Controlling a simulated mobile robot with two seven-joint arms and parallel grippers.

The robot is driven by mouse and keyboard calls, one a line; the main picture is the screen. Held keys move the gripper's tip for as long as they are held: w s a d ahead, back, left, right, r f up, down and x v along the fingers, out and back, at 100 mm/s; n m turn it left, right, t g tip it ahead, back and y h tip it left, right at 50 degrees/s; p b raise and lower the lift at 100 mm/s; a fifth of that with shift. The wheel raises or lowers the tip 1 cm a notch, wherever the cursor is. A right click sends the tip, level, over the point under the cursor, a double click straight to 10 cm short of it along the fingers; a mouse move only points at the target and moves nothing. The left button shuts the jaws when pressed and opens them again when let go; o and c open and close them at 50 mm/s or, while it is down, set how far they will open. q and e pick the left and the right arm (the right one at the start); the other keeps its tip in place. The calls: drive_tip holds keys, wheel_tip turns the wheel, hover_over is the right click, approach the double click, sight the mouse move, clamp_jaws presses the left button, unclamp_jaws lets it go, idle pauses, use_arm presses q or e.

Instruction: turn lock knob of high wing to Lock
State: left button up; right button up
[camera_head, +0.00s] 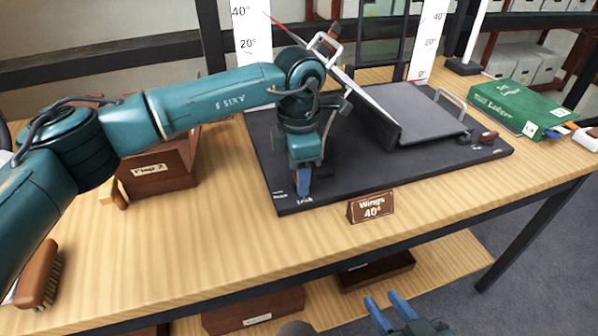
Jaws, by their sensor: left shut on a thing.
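A dark cradle base (340,185) lies on the wooden table. Its left wing (375,112) is tilted steeply up, and its right wing (425,112) lies much lower. My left gripper (303,184) points down at the base's front left corner, beside a small "Lock" label. It is shut on the lock knob there, which the fingers hide, so its angle cannot be told. A brown knob (488,138) shows at the front right corner. My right gripper (387,304) is open and empty, low in front of the table.
A "Wings 40°" sign (370,207) stands at the table's front edge. A green box (520,107) lies at the right, and a brown box (160,168) at the left. A brush (38,272) lies at the far left.

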use_arm(q)
drive_tip(key=shift+n, duration=0.4)
idle(0.3)
drive_tip(key=o, duration=0.8)
drive_tip(key=shift+o, duration=1)
